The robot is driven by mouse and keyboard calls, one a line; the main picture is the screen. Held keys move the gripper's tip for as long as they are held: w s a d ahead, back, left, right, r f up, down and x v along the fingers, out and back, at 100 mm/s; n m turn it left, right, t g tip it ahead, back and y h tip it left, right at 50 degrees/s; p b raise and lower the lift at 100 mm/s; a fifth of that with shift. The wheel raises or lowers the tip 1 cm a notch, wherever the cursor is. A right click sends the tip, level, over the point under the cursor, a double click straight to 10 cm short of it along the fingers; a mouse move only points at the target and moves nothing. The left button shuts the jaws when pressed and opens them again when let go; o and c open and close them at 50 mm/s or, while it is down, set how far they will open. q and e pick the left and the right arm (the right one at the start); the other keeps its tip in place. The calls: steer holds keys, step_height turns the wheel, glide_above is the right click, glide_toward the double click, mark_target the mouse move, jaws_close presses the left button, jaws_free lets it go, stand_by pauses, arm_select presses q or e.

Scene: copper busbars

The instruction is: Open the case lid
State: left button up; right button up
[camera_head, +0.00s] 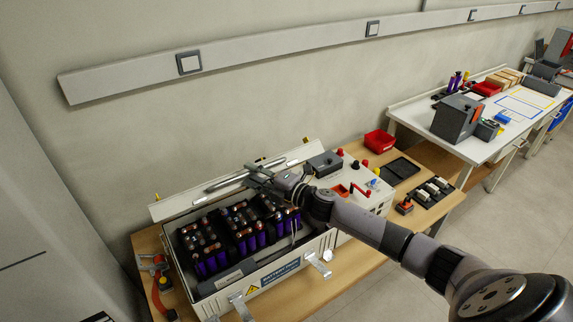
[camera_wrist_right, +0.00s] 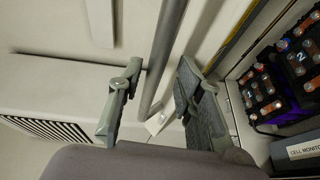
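The battery case (camera_head: 262,277) stands on the wooden bench with its top uncovered and purple battery cells (camera_head: 243,234) visible inside. Its pale lid (camera_head: 172,208) is swung up along the rear edge, by the wall. A grey rod (camera_head: 222,184) runs along the lid; a grey rod also shows in the right wrist view (camera_wrist_right: 165,50). My right gripper (camera_head: 262,178) is over the case's rear edge at the lid. In the right wrist view its two fingers (camera_wrist_right: 158,100) are apart, with the rod between them and no clear contact. My left gripper is out of view.
Metal latches (camera_head: 319,264) hang out from the case front. A white control panel (camera_head: 366,188) with knobs adjoins the case on the right. A red bin (camera_head: 379,141) and black trays (camera_head: 400,170) lie beyond it. A red-handled item (camera_head: 160,296) lies left of the case.

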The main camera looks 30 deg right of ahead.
steer(key=s+d+r+p, duration=0.6)
steer(key=s+r, duration=0.4)
steer(key=s, duration=0.3)
steer(key=shift+s+d+r+p, duration=0.3)
steer(key=shift+s+d, duration=0.1)
steer(key=shift+d, duration=0.4)
stand_by(0.7)
